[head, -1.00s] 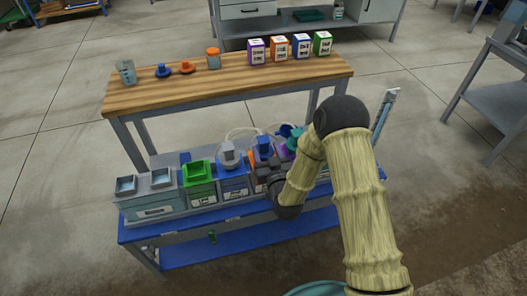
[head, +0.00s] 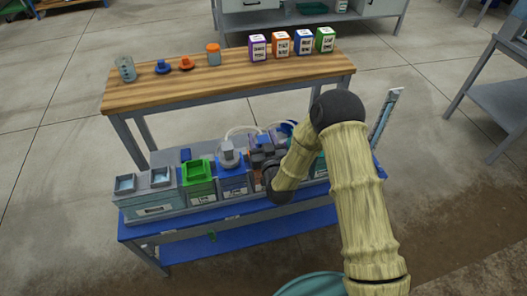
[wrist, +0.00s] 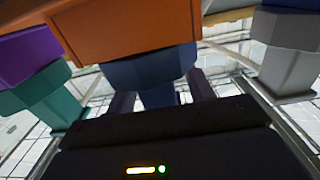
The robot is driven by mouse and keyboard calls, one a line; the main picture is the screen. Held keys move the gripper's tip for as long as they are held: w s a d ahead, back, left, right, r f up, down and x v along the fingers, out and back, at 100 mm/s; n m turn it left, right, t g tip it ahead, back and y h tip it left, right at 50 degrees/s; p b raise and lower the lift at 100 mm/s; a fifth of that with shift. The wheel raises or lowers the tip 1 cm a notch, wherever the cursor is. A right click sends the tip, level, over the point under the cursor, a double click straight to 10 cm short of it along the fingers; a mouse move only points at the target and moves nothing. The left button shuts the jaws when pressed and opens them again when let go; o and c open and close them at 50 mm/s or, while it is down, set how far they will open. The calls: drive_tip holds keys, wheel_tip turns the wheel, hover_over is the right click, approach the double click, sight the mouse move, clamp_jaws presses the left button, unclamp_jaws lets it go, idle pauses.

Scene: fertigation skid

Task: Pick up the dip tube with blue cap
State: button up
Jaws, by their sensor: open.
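The dip tube's blue cap (wrist: 150,70) is at the centre of the wrist view, seated on an orange-fronted tank (wrist: 130,30). A narrower blue knob stands out from it. My gripper (wrist: 160,97) is open, with a dark finger on either side of the knob; I cannot tell whether they touch it. In the head view my gripper (head: 263,152) is over the tank row and hides most of this cap. The tube below the cap is hidden.
A purple tank with a teal cap (wrist: 45,98) and a grey cap (wrist: 287,65) flank it closely. A green-topped tank (head: 197,172) stands farther left on the blue bench. The wooden table (head: 200,88) behind carries small boxes, jars and loose caps.

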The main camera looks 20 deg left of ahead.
drive_tip(key=c, duration=1.1)
wheel_tip(320, 180, up, 10)
drive_tip(key=shift+r+p, duration=0.1)
drive_tip(key=shift+p, duration=0.4)
